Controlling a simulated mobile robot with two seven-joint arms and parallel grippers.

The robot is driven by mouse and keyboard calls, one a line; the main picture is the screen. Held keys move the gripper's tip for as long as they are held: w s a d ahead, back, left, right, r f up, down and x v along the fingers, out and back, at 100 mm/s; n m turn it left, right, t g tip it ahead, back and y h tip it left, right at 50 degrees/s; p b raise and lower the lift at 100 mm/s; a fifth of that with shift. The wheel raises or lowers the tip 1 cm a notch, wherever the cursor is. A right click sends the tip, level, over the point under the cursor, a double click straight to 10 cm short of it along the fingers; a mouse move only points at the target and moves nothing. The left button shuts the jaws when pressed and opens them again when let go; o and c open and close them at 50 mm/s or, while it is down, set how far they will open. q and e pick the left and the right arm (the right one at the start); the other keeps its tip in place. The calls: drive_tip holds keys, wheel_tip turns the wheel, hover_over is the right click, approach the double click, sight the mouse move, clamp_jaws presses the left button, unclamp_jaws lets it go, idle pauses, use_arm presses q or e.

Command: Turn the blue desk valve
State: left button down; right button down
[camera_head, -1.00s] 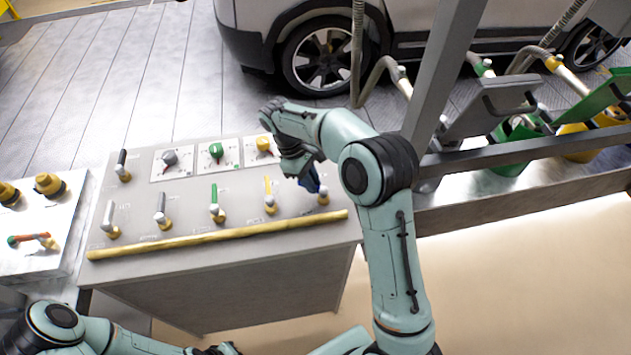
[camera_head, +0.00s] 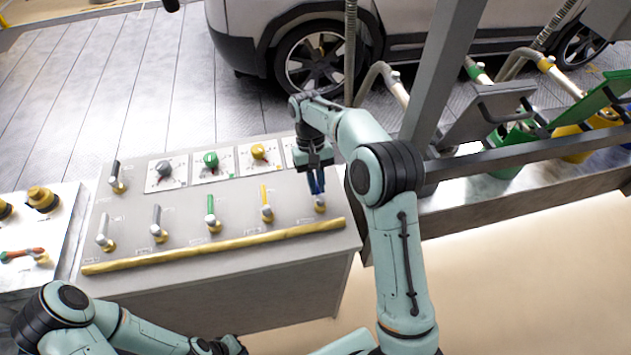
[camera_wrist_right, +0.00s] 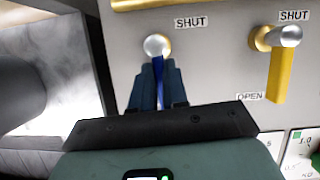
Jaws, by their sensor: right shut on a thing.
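The blue desk valve (camera_head: 320,206) is at the right end of the front row of levers on the grey desk. In the right wrist view its silver pivot (camera_wrist_right: 157,45) shows, with the blue lever (camera_wrist_right: 159,78) running down from it between the fingers. My right gripper (camera_head: 316,184) reaches down over the lever and is shut on it; its fingers (camera_wrist_right: 158,85) flank the blue strip. A "SHUT" label shows beside the pivot; any other label of this valve is hidden. My left gripper (camera_head: 222,347) is at the bottom edge, its jaws unclear.
The neighbouring yellow lever (camera_wrist_right: 278,75) stands close by, between "SHUT" and "OPEN" labels. Green (camera_head: 210,210) and grey levers stand farther left. Dials line the back, and a yellow rail (camera_head: 215,246) runs along the front. A metal post (camera_head: 440,70) rises at right.

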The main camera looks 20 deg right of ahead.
drive_tip(key=shift+d+m, duration=0.15)
drive_tip(key=shift+m, duration=0.45)
drive_tip(key=c, duration=1.1)
unclamp_jaws()
drive_tip(key=shift+c, duration=0.2)
drive_tip(key=shift+v, duration=3.75)
drive_tip(key=shift+s+d, duration=0.1)
drive_tip(key=shift+d, duration=0.05)
